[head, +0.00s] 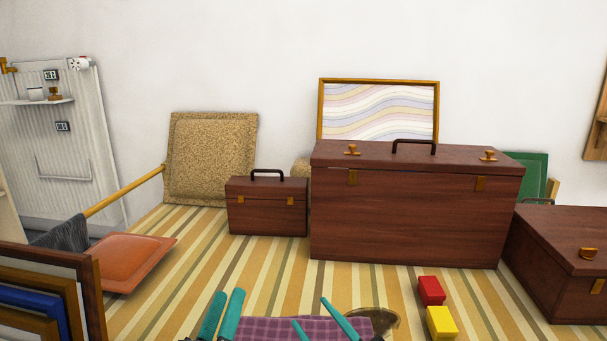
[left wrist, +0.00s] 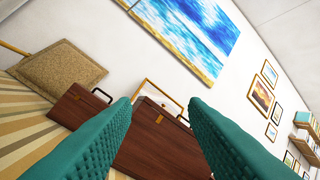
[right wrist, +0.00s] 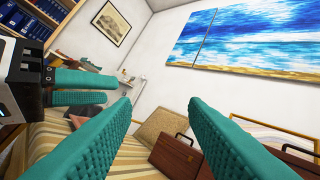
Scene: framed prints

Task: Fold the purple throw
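The purple checked throw (head: 270,329) lies at the bottom edge of the head view; only its far part shows and the rest is cut off. My left gripper (head: 227,293) is at the throw's left end, its teal fingers parted and pointing away. My right gripper (head: 310,311) is over the throw's right part, fingers parted. The left wrist view (left wrist: 162,100) and right wrist view (right wrist: 162,100) show each pair of fingers wide apart with nothing between them. The throw does not show in either wrist view. I cannot tell whether a finger touches the cloth.
A dark round object (head: 384,319) sits beside the throw's right end. A red block (head: 431,290) and a yellow block (head: 441,322) lie further right. Brown chests, a large one (head: 415,215) and a small one (head: 267,213), stand behind. Framed prints (head: 88,290) lean at left. Striped floor between is clear.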

